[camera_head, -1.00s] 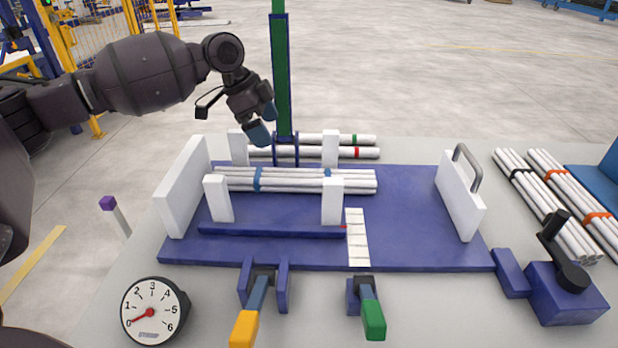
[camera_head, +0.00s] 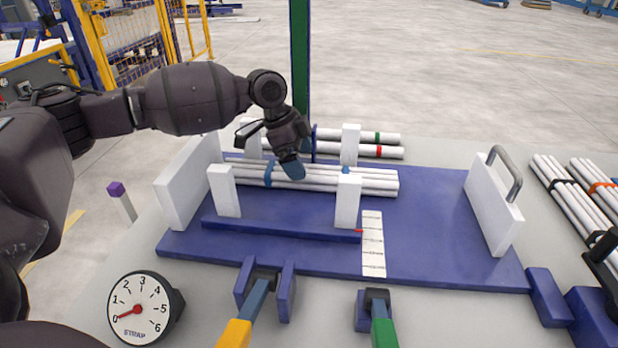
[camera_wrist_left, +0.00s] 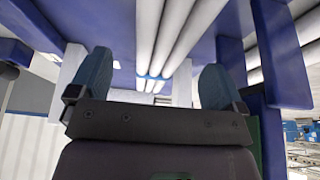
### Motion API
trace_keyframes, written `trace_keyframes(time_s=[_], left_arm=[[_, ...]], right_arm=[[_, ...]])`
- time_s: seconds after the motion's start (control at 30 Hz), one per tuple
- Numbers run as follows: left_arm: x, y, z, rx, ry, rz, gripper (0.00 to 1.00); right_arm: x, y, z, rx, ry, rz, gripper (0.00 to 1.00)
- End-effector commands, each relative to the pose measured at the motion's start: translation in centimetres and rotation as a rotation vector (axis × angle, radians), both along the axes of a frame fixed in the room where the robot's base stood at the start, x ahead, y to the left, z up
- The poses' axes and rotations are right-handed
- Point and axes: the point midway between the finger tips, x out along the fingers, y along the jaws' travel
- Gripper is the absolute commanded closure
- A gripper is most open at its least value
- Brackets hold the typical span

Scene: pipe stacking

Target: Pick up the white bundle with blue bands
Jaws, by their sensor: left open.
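The white bundle with blue bands (camera_head: 335,182) lies lengthwise between white upright posts on the blue fixture plate (camera_head: 425,220). Blue bands show near its left end and near the right post. My left gripper (camera_head: 292,168) is over the middle of the bundle, hiding part of it. In the left wrist view, the open gripper (camera_wrist_left: 156,80) has a blue-tipped finger on each side of the white rods (camera_wrist_left: 180,35), with a blue band between them. I cannot tell whether the fingers touch the rods. My right gripper is not in view.
White rods with green and red bands (camera_head: 375,145) lie behind the fixture. A white plate with a grey handle (camera_head: 490,205) stands at right. A dial gauge (camera_head: 140,308) and yellow and green handled clamps are in front. More banded rods lie far right.

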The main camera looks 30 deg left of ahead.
Motion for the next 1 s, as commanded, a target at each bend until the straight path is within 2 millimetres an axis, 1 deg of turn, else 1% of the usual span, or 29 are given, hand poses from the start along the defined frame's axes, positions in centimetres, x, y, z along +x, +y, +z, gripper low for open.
trace_keyframes(time_s=[0.03,0.1,0.2,0.37,0.5,0.67,0.9,0.93,1.0], left_arm=[[0.3,-0.4,-1.5,0.000,0.012,-0.002,0.04],[0.7,-0.8,-2.5,-0.001,0.014,-0.001,0.04],[0.8,-1.2,-3.5,-0.001,0.013,-0.001,0.04],[0.9,-1.4,-3.7,0.000,0.005,0.000,0.04],[0.9,-1.4,-3.5,0.000,0.003,0.000,0.04],[0.9,-1.4,-3.5,-0.001,0.004,0.001,0.29],[0.9,-1.4,-3.6,-0.001,0.004,0.000,0.66],[0.9,-1.4,-3.6,-0.001,0.004,0.000,0.69],[0.9,-1.4,-3.5,-0.002,0.003,0.001,0.69]], right_arm=[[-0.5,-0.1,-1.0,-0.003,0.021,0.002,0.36],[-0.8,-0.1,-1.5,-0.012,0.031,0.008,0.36],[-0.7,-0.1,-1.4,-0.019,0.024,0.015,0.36],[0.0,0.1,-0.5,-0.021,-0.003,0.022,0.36],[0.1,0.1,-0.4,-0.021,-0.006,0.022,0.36],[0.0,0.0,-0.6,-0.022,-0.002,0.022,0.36],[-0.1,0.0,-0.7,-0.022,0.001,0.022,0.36],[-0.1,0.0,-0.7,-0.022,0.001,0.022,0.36],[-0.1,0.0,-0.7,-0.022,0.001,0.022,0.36]])
